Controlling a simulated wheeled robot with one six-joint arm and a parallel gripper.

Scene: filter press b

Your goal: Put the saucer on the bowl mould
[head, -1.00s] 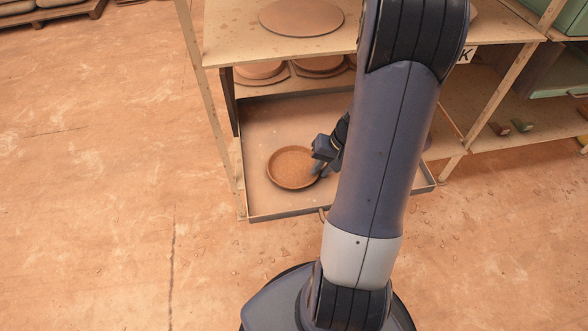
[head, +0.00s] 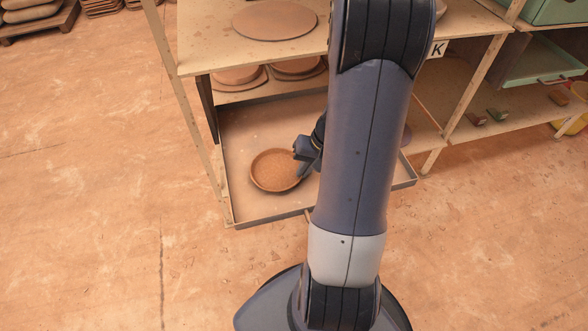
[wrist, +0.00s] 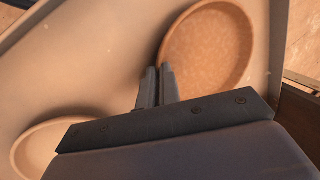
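A round brown dish with a raised rim, which I take for the saucer (head: 274,172), is at the left of a pulled-out tray. My gripper (head: 300,158) is at its right rim. In the wrist view the saucer (wrist: 212,45) is at the upper right, and the two fingers of my gripper (wrist: 158,80) are close together with its rim between them. I cannot tell whether the saucer touches the tray floor. A paler round dish (wrist: 40,145) shows at the lower left of the wrist view, partly hidden by my gripper. I cannot tell which thing is the bowl mould.
The shallow tray (head: 265,217) has low raised edges and sticks out of a wooden rack. A flat round disc (head: 275,18) lies on the shelf above, and round pieces on boards (head: 237,75) sit below it.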

